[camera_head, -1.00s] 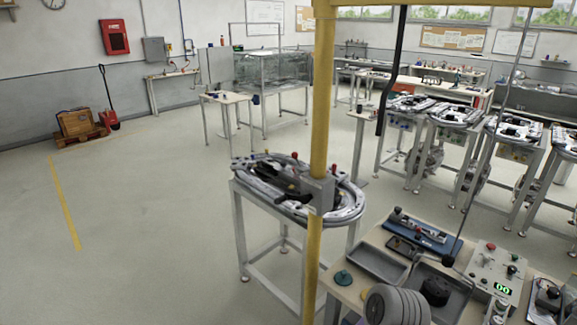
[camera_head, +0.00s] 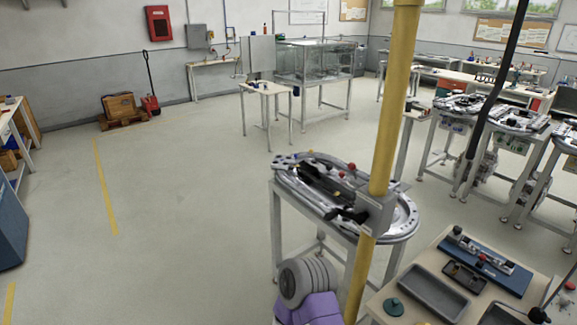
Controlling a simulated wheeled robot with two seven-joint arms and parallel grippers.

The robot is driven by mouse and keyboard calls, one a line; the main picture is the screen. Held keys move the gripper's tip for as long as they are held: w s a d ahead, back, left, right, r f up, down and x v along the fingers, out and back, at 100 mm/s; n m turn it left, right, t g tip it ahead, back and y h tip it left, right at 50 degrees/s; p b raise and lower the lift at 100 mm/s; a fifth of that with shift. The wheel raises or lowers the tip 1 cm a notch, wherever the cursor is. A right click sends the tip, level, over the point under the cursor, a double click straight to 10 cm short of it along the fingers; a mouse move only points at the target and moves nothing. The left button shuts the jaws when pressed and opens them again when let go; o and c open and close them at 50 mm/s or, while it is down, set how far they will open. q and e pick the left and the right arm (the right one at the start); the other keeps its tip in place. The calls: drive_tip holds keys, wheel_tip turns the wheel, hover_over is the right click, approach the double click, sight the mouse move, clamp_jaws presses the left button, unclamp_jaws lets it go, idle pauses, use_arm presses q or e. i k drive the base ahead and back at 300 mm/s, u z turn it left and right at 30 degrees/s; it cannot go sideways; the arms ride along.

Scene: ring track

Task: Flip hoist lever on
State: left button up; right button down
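I cannot make out for certain which part is the hoist lever. A yellow post (camera_head: 394,110) rises in front of the ring track. A grey bracket box (camera_head: 376,214) sits on the post at track height. The oval grey ring track (camera_head: 403,226) lies on a metal stand, with dark parts inside it and small red and yellow knobs at its far side. A black hanging bar (camera_head: 497,80) comes down from the top right. A grey ribbed part with purple below it, which seems to be my own arm, shows at the bottom centre. Neither gripper shows.
A workbench (camera_head: 408,262) at the lower right holds grey trays (camera_head: 433,292), a blue fixture (camera_head: 485,262) and a green knob (camera_head: 393,307). Several track stands are at the right. A blue cabinet (camera_head: 10,225) is at the left edge. The floor (camera_head: 190,215) left of the ring stand is clear.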

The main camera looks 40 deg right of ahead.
sight(352, 166)
drive_tip(key=u, duration=0.05)
drive_tip(key=i, duration=0.65)
drive_tip(key=z, duration=0.75)
drive_tip(key=i, duration=0.45)
drive_tip(key=z, duration=0.6)
